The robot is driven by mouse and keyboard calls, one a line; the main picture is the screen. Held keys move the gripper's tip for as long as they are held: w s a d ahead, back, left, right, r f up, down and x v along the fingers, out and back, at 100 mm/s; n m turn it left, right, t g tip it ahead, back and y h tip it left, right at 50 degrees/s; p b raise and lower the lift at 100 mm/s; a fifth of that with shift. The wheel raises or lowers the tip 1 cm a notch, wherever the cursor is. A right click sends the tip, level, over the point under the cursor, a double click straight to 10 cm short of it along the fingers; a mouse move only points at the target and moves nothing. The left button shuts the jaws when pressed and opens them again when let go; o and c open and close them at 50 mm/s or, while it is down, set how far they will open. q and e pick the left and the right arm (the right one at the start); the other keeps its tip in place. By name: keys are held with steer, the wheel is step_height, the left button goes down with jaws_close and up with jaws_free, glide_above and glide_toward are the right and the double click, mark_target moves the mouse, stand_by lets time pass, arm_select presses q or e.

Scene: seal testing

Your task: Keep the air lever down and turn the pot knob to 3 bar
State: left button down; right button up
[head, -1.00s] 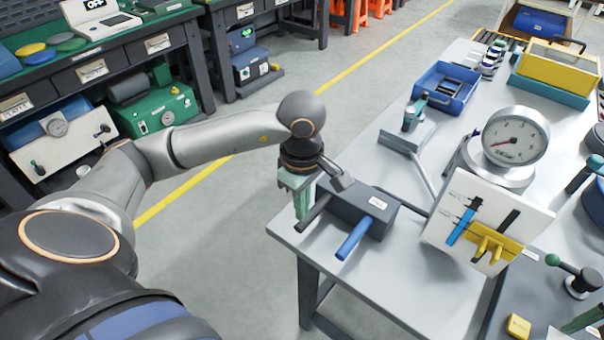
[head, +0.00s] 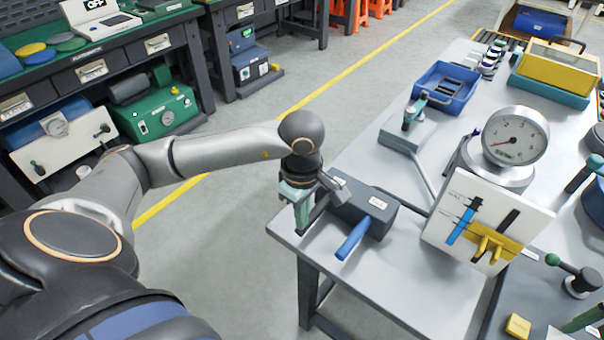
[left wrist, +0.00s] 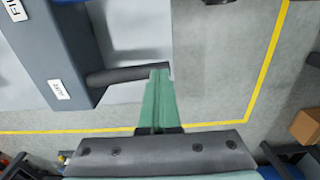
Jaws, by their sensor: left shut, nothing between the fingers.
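A dark grey valve box (head: 352,205) stands at the near left corner of the grey bench, with a dark lever (head: 313,217) and a blue lever (head: 354,239) sticking out. I cannot read which is the air lever. My left gripper (head: 302,228), with green fingers, is shut and empty at the dark lever. In the left wrist view, its fingertips (left wrist: 159,73) overlap the free end of that lever (left wrist: 127,75); contact is unclear. The silver pot (head: 480,172) carries a round gauge (head: 515,137), its needle toward the low left. I cannot make out the pot knob. My right gripper is out of view.
A white panel (head: 535,212) with a blue bar and yellow bracket stands in front of the pot. A blue tray (head: 447,88) and a small teal-handled device (head: 409,124) lie behind.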

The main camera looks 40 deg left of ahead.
arm_select(q)
steer(key=shift+f, duration=0.95)
stand_by(0.9)
stand_by(1.1)
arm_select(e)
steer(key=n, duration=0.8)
